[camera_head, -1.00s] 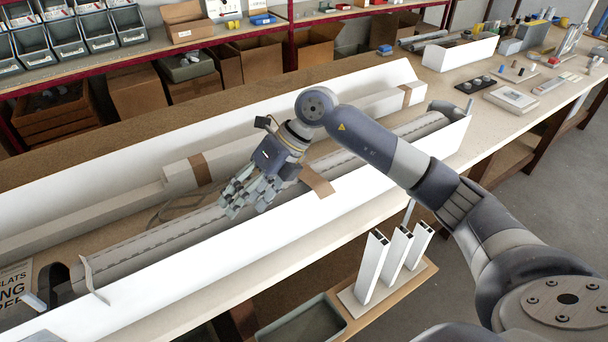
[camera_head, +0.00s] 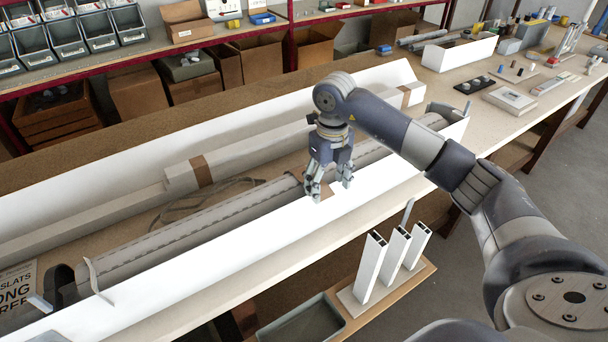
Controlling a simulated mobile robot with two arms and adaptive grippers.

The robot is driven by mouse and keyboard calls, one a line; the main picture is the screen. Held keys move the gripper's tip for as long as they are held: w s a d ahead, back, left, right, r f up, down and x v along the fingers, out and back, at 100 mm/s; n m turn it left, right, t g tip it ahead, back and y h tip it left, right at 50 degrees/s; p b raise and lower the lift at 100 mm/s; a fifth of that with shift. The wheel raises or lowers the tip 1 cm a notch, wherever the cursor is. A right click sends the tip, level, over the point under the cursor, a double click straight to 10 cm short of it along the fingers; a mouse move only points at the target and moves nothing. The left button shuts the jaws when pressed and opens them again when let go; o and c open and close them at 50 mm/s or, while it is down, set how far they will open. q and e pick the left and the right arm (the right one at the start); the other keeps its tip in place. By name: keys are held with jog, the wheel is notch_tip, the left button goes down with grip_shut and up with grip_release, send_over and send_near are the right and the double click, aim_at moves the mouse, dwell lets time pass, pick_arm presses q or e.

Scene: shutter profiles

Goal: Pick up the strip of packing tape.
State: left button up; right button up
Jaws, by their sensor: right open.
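The strip of packing tape (camera_head: 327,191) is a small brown piece at the white front wall of the long open box (camera_head: 235,243). Only a part of it shows between and behind the fingers. My right gripper (camera_head: 329,188) points down right over the strip, with its fingers spread on either side of it. The gripper is open, and I cannot tell whether a finger touches the strip. My left gripper is not in view.
A long grey slatted profile (camera_head: 190,222) lies in the box under my right arm. Behind it is a long pale package with a brown tape band (camera_head: 201,171). Several upright white profile pieces (camera_head: 371,266) stand on a board below the bench front. A grey tray (camera_head: 305,325) is beside them.

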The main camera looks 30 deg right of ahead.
jog(key=shift+s+f+p, duration=0.15)
jog(key=shift+f+p, duration=0.2)
jog(key=shift+p, duration=0.05)
notch_tip(320, 180, down, 4)
jog(key=shift+f+p, duration=0.1)
jog(key=shift+p, duration=0.8)
jog(key=c, duration=0.8)
